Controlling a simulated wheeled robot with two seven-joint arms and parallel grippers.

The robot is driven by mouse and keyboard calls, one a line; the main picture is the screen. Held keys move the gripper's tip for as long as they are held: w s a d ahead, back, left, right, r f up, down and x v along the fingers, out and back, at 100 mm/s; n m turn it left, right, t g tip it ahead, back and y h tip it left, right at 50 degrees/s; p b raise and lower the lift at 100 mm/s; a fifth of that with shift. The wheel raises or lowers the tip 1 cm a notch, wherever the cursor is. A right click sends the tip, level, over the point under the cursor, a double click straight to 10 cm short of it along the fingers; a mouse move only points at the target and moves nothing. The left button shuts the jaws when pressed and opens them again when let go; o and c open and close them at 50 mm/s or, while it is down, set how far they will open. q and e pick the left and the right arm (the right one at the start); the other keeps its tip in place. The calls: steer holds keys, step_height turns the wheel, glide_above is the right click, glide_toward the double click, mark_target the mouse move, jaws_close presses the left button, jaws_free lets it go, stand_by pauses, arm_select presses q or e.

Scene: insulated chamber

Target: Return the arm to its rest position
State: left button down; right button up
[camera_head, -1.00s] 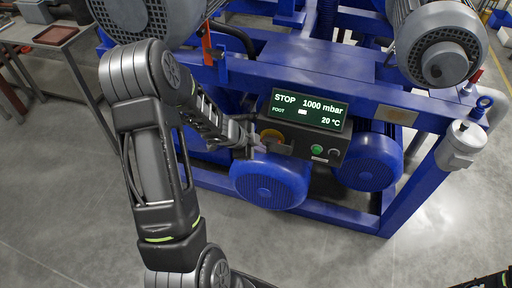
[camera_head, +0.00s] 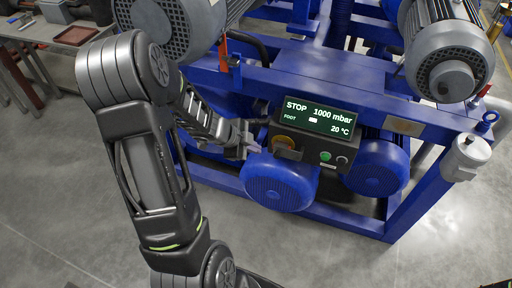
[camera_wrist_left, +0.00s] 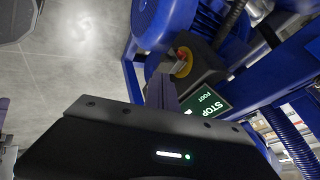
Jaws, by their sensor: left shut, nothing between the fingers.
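My left arm comes in from the left in the head view. Its gripper (camera_head: 250,148) is shut and empty, just left of the control box (camera_head: 312,145) on the blue machine. The box has a dark display (camera_head: 318,116) reading STOP, 1000 mbar, FOOT and 20 °C. A yellow-ringed knob (camera_head: 284,142) is on the box's left, close to the fingertips but apart from them. A green button (camera_head: 325,156) is to its right. In the left wrist view the gripper (camera_wrist_left: 162,90) points toward the red-and-yellow knob (camera_wrist_left: 183,62). My right gripper is not seen.
The blue machine frame (camera_head: 275,75) fills the back, with grey motors above and round blue covers (camera_head: 280,183) below the box. A bench (camera_head: 75,38) stands at the upper left. Grey floor (camera_head: 330,250) is open in front.

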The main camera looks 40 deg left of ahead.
arm_select(q)
steer(key=shift+w, duration=0.1)
stand_by(0.3)
steer(key=s+d+f+n+g, duration=0.1)
steer(key=d+f+n, duration=0.95)
steer(key=d, duration=0.35)
steer(key=s+d+f+n+g+h, duration=0.1)
steer(key=s+d+f, duration=0.3)
steer(key=s+d, duration=0.4)
steer(key=s+d+f+n+g+h, duration=0.1)
steer(key=s+d+f+g, duration=0.3)
steer(key=s+d, duration=0.4)
steer(key=d+n, duration=0.1)
steer(key=d, duration=0.1)
steer(key=shift+s+d+f+g, duration=0.25)
steer(key=shift+s+d+g, duration=0.05)
steer(key=shift+s, duration=0.1)
steer(key=shift+w, duration=0.1)
